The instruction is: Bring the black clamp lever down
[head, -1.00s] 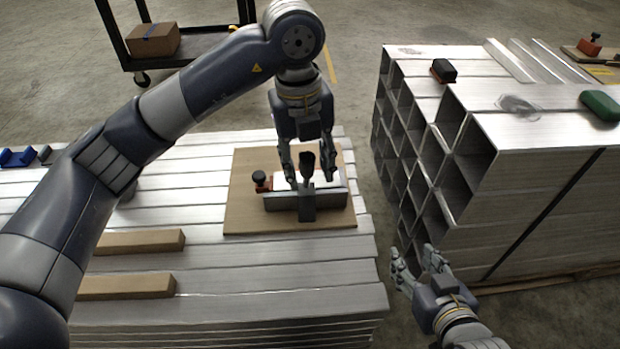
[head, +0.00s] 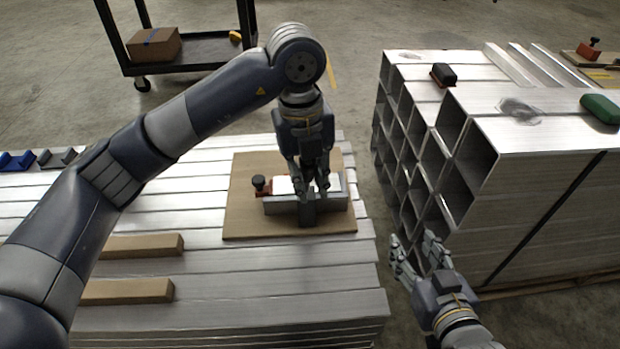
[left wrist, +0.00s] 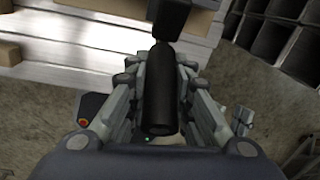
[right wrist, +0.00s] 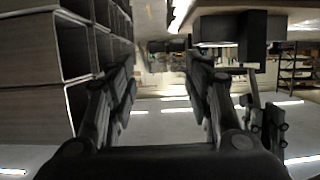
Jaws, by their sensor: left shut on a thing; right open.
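The black clamp lever shows in the left wrist view (left wrist: 162,95) as a round black bar between the fingers. In the head view my left gripper (head: 312,188) hides most of it. My left gripper is shut on the lever, above the grey clamp body (head: 307,213). The clamp sits on a brown board (head: 240,205), beside a white piece. My right gripper (head: 418,250) is open and empty, in the gap between the two stacks. Its spread fingers also show in the right wrist view (right wrist: 160,75).
A small red and black part (head: 260,185) is on the board's left side. Two brown bars (head: 130,246) lie on the near left of the aluminium stack. The right stack of square tubes (head: 440,150) carries a black item (head: 443,74) and a green one (head: 602,107).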

